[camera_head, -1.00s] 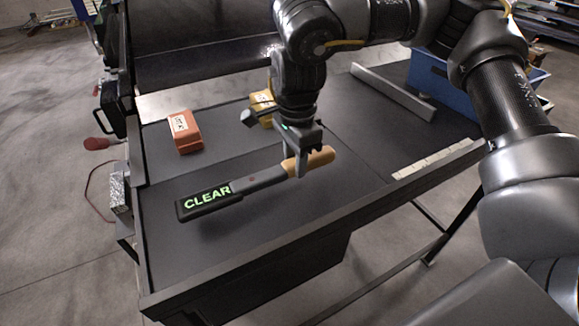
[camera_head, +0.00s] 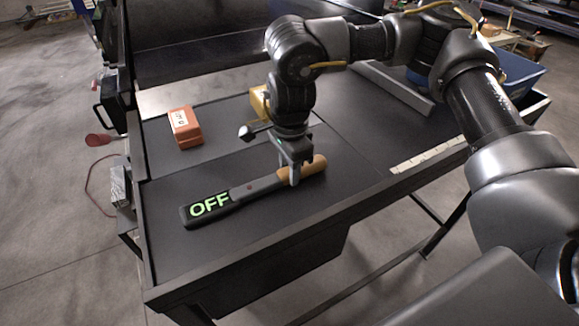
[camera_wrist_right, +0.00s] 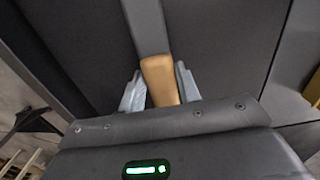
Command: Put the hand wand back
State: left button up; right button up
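The hand wand (camera_head: 245,192) is a long black bar with a tan handle and a green display reading OFF. In the head view it lies on or just above the dark near panel of the table, display end to the left. My right gripper (camera_head: 291,178) points down and is shut on the tan handle. In the right wrist view the tan handle (camera_wrist_right: 160,80) sits between the two fingers, close against both. Whether the wand's full underside touches the table cannot be told. My left gripper is not in view.
An orange box (camera_head: 185,128) with a white label sits at the back left of the table. A yellow object (camera_head: 259,103) stands behind my right gripper. A blue bin (camera_head: 513,77) stands at the right. The table (camera_head: 350,210) is clear in front of the wand.

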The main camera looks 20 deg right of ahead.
jog(key=o, duration=0.4)
jog(key=shift+r, duration=0.25)
jog(key=shift+w+r, duration=0.1)
jog(key=shift+r, duration=0.3)
notch_tip(320, 180, up, 11)
jog(key=shift+d+b, duration=0.1)
jog(key=shift+b, duration=0.6)
jog(key=shift+f, duration=0.1)
